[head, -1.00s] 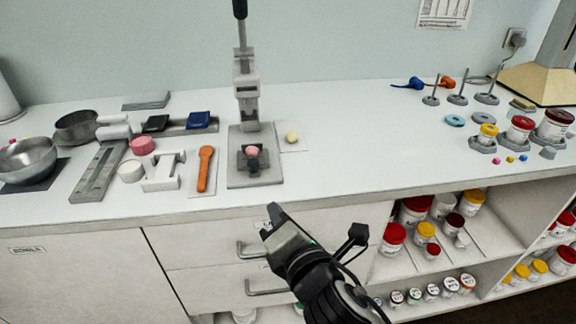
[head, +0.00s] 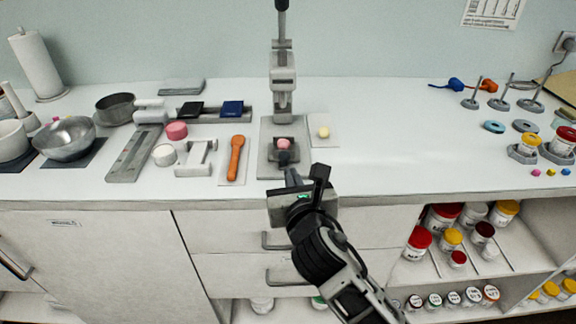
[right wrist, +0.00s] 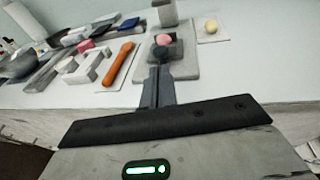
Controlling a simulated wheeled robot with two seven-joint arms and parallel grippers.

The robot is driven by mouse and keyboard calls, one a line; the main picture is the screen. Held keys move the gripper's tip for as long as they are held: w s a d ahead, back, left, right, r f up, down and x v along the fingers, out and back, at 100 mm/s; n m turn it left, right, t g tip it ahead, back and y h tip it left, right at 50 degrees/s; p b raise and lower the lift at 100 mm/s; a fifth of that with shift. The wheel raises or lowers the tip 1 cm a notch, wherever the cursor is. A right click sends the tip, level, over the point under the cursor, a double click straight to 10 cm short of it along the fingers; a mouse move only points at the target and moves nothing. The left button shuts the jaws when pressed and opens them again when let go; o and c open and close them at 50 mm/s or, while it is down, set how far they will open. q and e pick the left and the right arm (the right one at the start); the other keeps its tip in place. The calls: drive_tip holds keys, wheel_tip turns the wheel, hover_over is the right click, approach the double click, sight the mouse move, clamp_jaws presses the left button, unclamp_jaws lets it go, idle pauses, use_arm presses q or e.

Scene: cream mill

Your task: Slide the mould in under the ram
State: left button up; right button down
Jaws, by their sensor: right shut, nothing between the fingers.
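The mould (head: 276,146) is a small dark block on the grey base plate (head: 268,168) of the press, with a pink lump (head: 284,144) on it. It also shows in the right wrist view (right wrist: 174,52), just beyond my fingertips. The ram (head: 283,101) hangs on the press column above and behind the mould, with a gap between. My right gripper (head: 290,174) is shut and empty, its fingers pointing at the mould's near side. I cannot tell whether they touch it. The fingers also show in the right wrist view (right wrist: 157,82). My left gripper is not in view.
An orange-handled tool (head: 236,158) lies left of the press, and a white stand (head: 194,158) beyond it. A yellow lump (head: 323,132) sits on a pale sheet to the right. Drawer handles (head: 275,240) stick out below the counter edge.

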approach(287, 141)
drive_tip(key=shift+w+a+f, duration=0.3)
drive_tip(key=shift+a+f, duration=0.5)
drive_tip(key=shift+a, duration=0.05)
drive_tip(key=shift+w, duration=0.15)
drive_tip(key=shift+w, duration=0.3)
drive_tip(key=x, duration=0.4)
drive_tip(key=d+r+x, duration=0.1)
drive_tip(key=x, duration=0.2)
drive_tip(key=shift+w, duration=0.25)
drive_tip(key=shift+w+d+r, duration=0.1)
drive_tip(key=shift+d+r, duration=0.05)
drive_tip(key=shift+r, duration=0.15)
drive_tip(key=shift+r, duration=0.1)
